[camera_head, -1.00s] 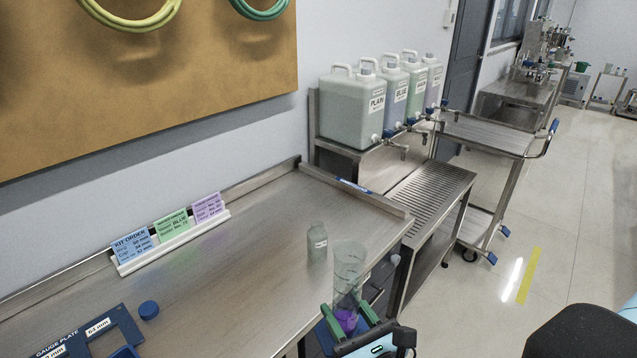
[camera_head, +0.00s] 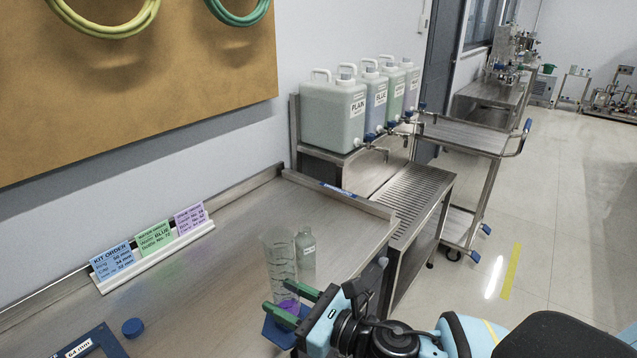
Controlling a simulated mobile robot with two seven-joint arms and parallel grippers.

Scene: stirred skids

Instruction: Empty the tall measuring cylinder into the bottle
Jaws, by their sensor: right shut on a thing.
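The tall measuring cylinder (camera_head: 279,262) is clear, with a blue foot (camera_head: 278,334) and a little purple liquid low inside. It leans slightly in the picture, its mouth to the upper left. My right gripper (camera_head: 284,301) has green fingers shut around its lower part. The bottle (camera_head: 306,258) is clear, with a white label and an open-looking top. It stands upright on the steel bench (camera_head: 215,285), just right of the cylinder, which overlaps its left edge. I cannot tell whether they touch. My left gripper is not in view.
A blue cap (camera_head: 132,327) lies on the bench near a blue gauge plate (camera_head: 92,345). A rack (camera_head: 158,258) of order cards stands along the wall. Several large canisters (camera_head: 333,113) with taps stand beyond the bench's raised far edge. The middle of the bench is clear.

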